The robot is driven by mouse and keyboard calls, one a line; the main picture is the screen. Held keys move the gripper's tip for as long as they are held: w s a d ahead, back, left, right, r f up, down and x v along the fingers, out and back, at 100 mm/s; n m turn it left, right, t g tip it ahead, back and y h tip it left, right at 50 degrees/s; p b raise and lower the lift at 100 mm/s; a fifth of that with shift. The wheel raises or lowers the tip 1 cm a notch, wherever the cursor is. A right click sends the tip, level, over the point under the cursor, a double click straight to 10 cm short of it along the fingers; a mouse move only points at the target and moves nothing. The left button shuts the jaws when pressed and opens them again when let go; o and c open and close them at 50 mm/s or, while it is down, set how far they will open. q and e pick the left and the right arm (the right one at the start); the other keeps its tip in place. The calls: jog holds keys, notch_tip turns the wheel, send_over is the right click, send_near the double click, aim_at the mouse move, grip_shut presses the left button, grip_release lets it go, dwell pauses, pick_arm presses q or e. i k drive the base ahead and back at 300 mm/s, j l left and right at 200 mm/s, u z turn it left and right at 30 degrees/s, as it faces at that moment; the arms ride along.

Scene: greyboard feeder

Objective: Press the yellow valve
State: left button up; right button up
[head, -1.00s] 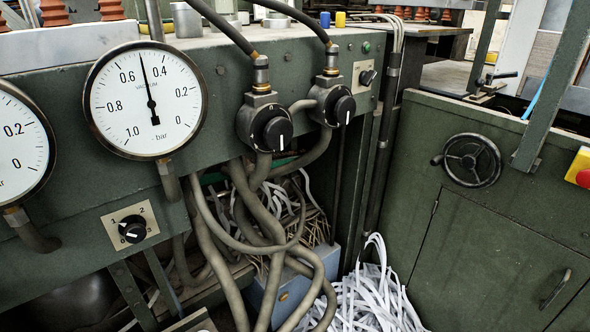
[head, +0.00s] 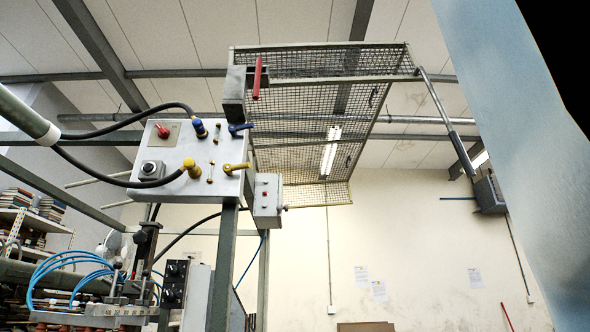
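A yellow valve lever (head: 237,167) sits on the lower right of a light grey control panel (head: 205,135) in the head view. The panel is seen from below, up on a green post. A yellow fitting (head: 192,167) with a black hose is to the left of the lever. A blue valve lever (head: 240,128) is above the yellow one, near the panel's upper right. Neither of my grippers is in the view.
A raised wire mesh guard (head: 325,100) hangs above and right of the panel. A small grey switch box (head: 267,200) is right of the post. Blue tubes (head: 75,268) and machine parts fill the lower left. Shelves with books (head: 38,208) stand far left.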

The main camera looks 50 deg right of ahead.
aim_at(227, 168)
jog(key=k+j+z, duration=0.1)
jog(key=z, duration=1.1)
jog(key=k+l, duration=0.05)
